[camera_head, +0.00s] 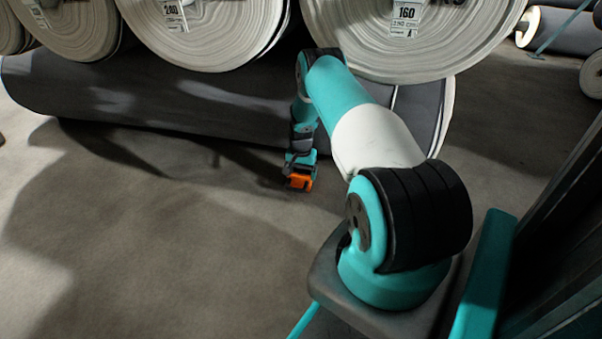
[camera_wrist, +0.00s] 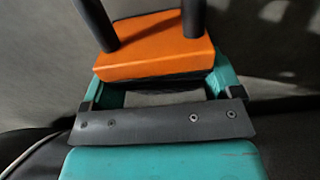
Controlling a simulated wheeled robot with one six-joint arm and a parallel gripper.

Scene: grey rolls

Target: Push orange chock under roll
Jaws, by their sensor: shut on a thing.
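The orange chock (camera_head: 300,181) is at the end of my arm in the head view, low near the floor in front of the dark grey roll (camera_head: 170,95). In the wrist view the orange chock (camera_wrist: 155,47) fills the upper middle, with two dark posts over its top. My gripper (camera_head: 300,168) is shut on the chock; its teal and black parts (camera_wrist: 160,95) lie directly behind the chock. The chock is apart from the roll's visible front edge. Whether it touches the floor I cannot tell.
Large pale rolls with number labels (camera_head: 405,15) rest above the dark roll. More rolls lie at the far right (camera_head: 570,30). The concrete floor (camera_head: 130,250) at left and front is clear. A dark rack-like structure (camera_head: 560,220) stands close on the right.

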